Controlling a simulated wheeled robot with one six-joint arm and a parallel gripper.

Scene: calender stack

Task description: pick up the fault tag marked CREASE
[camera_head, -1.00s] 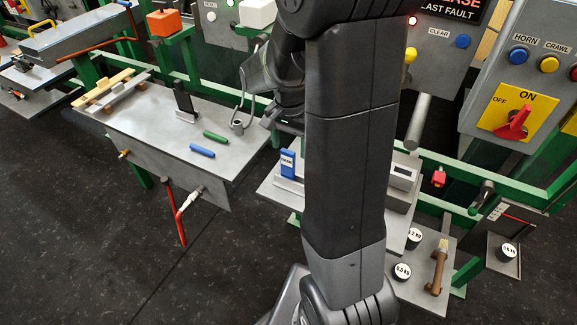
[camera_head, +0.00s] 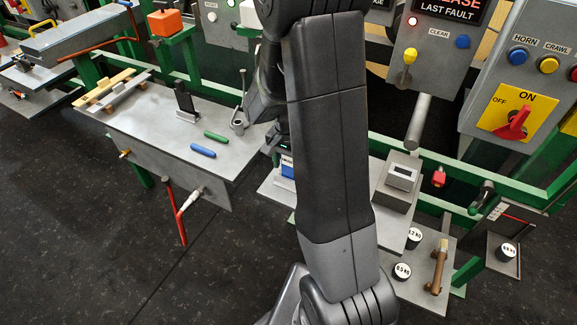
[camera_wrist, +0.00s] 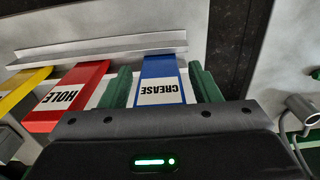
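The blue CREASE tag (camera_wrist: 160,82) stands in the slotted grey holder (camera_wrist: 90,50) in the wrist view, its white label facing me. My gripper (camera_wrist: 163,88) is open, with one green finger on each side of this tag. A narrow gap shows between the tag and each finger. In the head view the blue tag (camera_head: 287,167) is mostly hidden behind my arm, and my fingertips cannot be made out there.
A red HOLE tag (camera_wrist: 66,97) stands just left of my left finger in the wrist view, with a yellow tag (camera_wrist: 22,88) beyond it. A grey metal cup (camera_wrist: 300,106) is at the right. In the head view, a grey box (camera_head: 398,184) stands right of my arm.

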